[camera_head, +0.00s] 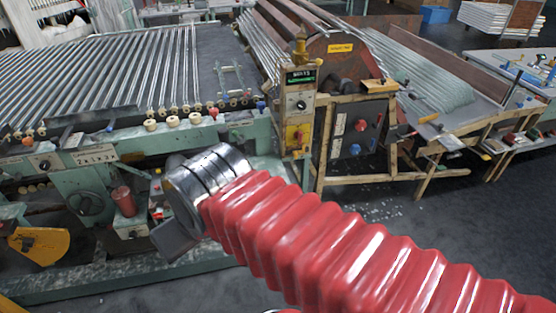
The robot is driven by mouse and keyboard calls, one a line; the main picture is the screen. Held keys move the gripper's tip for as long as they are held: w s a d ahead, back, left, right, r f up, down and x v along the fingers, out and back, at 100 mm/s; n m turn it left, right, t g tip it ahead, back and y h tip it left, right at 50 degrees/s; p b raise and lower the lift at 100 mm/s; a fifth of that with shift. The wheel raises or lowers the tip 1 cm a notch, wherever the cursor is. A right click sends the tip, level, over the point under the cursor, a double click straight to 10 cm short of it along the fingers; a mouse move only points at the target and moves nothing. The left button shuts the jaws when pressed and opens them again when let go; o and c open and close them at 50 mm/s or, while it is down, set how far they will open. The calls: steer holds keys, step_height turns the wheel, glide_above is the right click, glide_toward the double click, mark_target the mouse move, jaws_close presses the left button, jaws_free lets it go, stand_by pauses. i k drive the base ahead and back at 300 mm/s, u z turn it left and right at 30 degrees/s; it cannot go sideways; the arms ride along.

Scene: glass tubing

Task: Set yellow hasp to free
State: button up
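A small yellow panel (297,136) with a red part on it sits low on the upright control post, right of the picture's middle. It may be the yellow hasp, but it is too small for me to tell its shape or setting. My arm, in a red ribbed sleeve, reaches in from the lower right to a shiny metal wrist. My gripper (174,241) shows only as a dark grey block past the wrist, at lower left. It is apart from the yellow panel, to its left and lower in the picture. The wrist hides its fingers, so I cannot see its opening.
The control post (300,100) carries a lit green display. A long green machine bed (100,165) with glass tubes (90,75) fills the left. A yellow guard (38,247) and red cylinder (123,200) are at lower left. A wooden frame (322,150) stands right of the post.

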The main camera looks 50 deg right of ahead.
mark_target(294, 154)
steer(key=u, duration=1.1)
steer(key=k, duration=0.7)
steer(key=z, duration=1.1)
steer(key=i, duration=1)
steer(key=z, duration=0.05)
